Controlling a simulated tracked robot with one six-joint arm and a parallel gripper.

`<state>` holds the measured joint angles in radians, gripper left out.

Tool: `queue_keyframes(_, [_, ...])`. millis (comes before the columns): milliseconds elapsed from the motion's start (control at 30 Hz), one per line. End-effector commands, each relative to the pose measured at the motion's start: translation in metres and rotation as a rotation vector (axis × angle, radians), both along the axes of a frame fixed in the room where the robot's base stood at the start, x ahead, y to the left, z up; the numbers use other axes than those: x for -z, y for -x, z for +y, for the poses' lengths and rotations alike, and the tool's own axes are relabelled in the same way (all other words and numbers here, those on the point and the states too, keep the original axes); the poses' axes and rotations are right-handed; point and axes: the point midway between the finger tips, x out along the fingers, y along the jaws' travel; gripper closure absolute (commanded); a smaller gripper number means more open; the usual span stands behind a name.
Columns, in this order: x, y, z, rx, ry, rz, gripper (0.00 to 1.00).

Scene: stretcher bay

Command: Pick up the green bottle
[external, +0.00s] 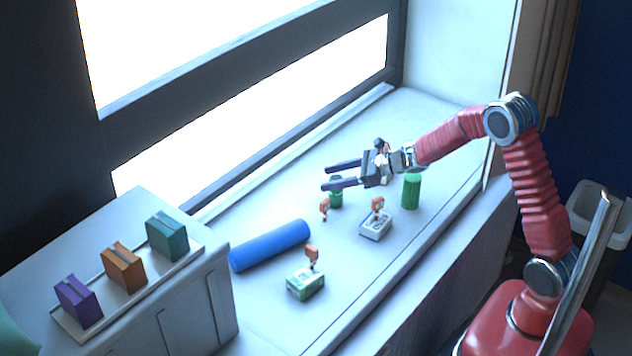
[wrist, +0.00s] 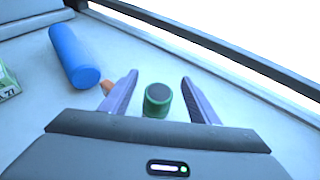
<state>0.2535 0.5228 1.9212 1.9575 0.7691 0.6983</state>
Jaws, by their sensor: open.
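A green bottle with a dark top (external: 336,198) stands upright on the pale ledge, partly hidden behind my lower finger in the external view. In the wrist view the green bottle (wrist: 158,100) shows from above, between the two fingers. My gripper (external: 325,177) is open and empty, and appears above the bottle. Its fingers (wrist: 160,76) lie to either side of the bottle in the wrist view; I cannot tell the exact height gap. A second green object, a ribbed cylinder (external: 411,192), stands to the right, below my wrist.
A blue roll (external: 270,246) lies left of the bottle. Small orange-topped items (external: 325,207) stand close by, with a grey box (external: 375,229) and a green-white box (external: 305,283) nearer the front. Purple, orange and teal boxes (external: 122,266) sit on a cabinet. The window frame borders the ledge.

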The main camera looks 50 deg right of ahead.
Motion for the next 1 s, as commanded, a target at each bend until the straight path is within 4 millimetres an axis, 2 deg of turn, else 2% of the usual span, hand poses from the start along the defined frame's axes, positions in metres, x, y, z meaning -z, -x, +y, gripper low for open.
queue_keyframes(367, [0.004, 0.0, 0.0, 0.0, 0.0, 0.001, 0.44])
queue_keyframes(633, [0.037, 0.001, 0.0, 0.0, 0.0, 0.004, 0.44])
queue_keyframes(800, [0.045, -0.017, 0.011, -0.001, 0.001, 0.001, 0.44])
queue_keyframes(1000, [0.047, -0.024, 0.014, 0.0, 0.001, 0.0, 0.44])
